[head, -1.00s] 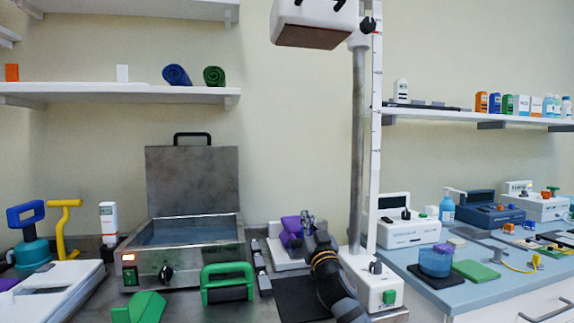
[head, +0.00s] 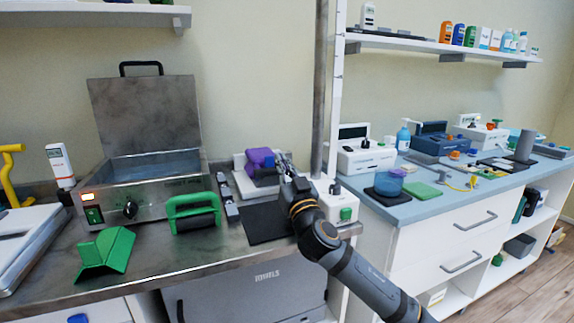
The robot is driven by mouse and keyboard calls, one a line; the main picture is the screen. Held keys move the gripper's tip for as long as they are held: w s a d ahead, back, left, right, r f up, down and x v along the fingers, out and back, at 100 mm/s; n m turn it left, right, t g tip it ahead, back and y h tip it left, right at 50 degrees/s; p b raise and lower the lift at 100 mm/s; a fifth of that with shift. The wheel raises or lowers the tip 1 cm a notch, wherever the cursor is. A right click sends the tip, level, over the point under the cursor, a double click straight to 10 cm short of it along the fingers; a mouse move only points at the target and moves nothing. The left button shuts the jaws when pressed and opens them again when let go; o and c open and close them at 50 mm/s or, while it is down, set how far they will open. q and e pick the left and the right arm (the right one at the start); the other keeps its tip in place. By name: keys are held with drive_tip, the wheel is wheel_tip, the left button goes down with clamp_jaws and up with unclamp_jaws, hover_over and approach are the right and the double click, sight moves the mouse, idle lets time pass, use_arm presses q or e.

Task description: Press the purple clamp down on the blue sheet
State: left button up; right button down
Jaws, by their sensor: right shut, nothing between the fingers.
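The purple clamp (head: 260,158) sits on a white base (head: 242,182) at the back of the steel counter, right of the water bath. My right gripper (head: 284,160) is shut and empty just to the right of the clamp. Its fingertips are close beside the clamp; I cannot tell whether they touch it. A dark piece lies below the clamp, partly behind the gripper. I cannot make out a blue sheet there. My left gripper is not in view.
The steel water bath (head: 152,200) with raised lid stands to the left. A green-handled tool (head: 194,213) and a green wedge (head: 104,252) lie in front. A black mat (head: 264,222) lies before the clamp. A vertical pole (head: 318,90) rises just right of the gripper.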

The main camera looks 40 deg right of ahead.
drive_tip(key=shift+s+a, duration=0.2)
drive_tip(key=shift+s, duration=0.65)
drive_tip(key=shift+s+a, duration=0.25)
drive_tip(key=shift+s, duration=0.55)
drive_tip(key=shift+s+a, duration=0.2)
drive_tip(key=shift+s, duration=0.65)
